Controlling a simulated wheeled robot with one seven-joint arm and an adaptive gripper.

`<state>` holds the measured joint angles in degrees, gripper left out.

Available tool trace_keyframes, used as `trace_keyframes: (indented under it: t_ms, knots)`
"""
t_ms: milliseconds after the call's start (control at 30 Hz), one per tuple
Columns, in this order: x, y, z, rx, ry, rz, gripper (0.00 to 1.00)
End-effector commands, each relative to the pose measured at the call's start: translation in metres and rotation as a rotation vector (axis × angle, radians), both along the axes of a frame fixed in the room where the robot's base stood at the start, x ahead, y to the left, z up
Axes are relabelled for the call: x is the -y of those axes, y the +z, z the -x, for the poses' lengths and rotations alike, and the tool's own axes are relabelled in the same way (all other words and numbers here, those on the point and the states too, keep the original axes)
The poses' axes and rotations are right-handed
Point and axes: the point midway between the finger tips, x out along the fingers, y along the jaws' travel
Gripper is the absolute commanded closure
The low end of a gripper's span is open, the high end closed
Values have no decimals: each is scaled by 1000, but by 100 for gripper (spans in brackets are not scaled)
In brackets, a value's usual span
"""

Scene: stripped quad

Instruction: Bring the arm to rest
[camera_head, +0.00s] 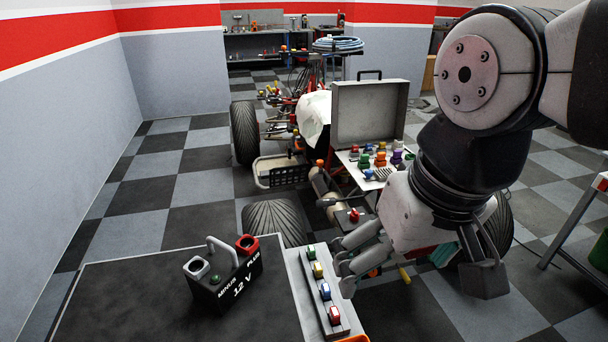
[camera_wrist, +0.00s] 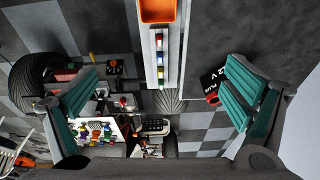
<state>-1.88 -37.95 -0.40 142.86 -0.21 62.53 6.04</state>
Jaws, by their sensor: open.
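My gripper (camera_head: 415,282) hangs at the right of the head view, beyond and to the right of the dark bench. Its fingers are spread wide. In the wrist view my gripper (camera_wrist: 160,82) shows two teal-padded fingers far apart, with nothing held between them. My arm comes in from the upper right of the head view and hides part of the quad and floor behind it.
A 12 V battery box (camera_head: 225,283) stands on the dark bench (camera_head: 120,300). A pale rail (camera_head: 322,290) with several coloured pieces lies along the bench's right edge. The stripped quad (camera_head: 300,150) and an open case (camera_head: 370,112) stand behind. Floor at left is clear.

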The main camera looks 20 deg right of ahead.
Motion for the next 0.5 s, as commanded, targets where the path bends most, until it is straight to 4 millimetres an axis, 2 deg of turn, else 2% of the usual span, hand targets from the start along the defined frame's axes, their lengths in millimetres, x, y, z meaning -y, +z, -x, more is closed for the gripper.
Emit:
trace_keyframes:
  t_ms: [100,200,500]
  knots:
    - [5,-7,19,16,45,11,5]
    - [6,-10,25,20,65,16,5]
    - [6,-10,25,21,70,17,5]
